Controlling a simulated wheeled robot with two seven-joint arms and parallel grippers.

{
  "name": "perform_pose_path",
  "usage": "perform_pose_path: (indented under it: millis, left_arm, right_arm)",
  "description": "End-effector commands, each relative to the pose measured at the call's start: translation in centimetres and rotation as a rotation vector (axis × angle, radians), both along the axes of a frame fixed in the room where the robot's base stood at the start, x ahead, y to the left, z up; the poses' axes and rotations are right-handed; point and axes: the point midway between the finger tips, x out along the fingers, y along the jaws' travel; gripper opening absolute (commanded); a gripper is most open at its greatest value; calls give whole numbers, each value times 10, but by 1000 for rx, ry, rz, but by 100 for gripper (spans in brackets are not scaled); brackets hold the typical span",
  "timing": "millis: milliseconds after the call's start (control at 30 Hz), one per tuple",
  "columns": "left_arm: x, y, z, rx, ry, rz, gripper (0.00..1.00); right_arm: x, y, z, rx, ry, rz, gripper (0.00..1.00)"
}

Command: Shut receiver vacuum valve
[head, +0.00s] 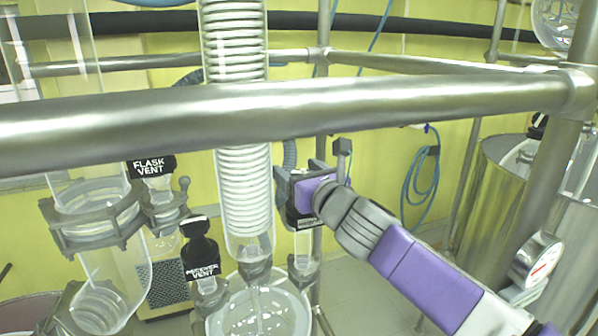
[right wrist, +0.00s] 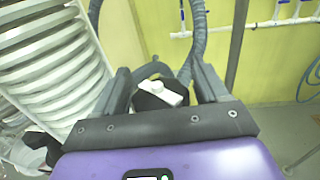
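My right gripper (head: 300,170) reaches in from the lower right, beside the coiled glass column. In the right wrist view its two fingers (right wrist: 163,88) stand apart, with a black knob with a white bar on top (right wrist: 160,93) between them. Gaps show on both sides of the knob. In the head view a black valve part with a small, unreadable label (head: 303,222) shows just below the gripper, above a clear glass neck; the rest is hidden behind the gripper. I cannot tell from the label that it is the receiver vacuum valve. My left gripper is not in view.
A thick steel rail (head: 300,108) crosses in front. The coiled glass column (head: 243,190) stands close left of the gripper. A round glass vessel (head: 258,310) is below; a gauge (head: 537,262) is at right.

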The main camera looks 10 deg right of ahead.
Motion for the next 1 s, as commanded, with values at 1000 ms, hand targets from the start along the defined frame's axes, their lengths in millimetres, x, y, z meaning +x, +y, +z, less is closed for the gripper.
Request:
perform_pose_path:
  millis: [1000]
  left_arm:
    - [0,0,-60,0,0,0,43]
  right_arm:
    - [1,-4,-4,-1,-1,-305,27]
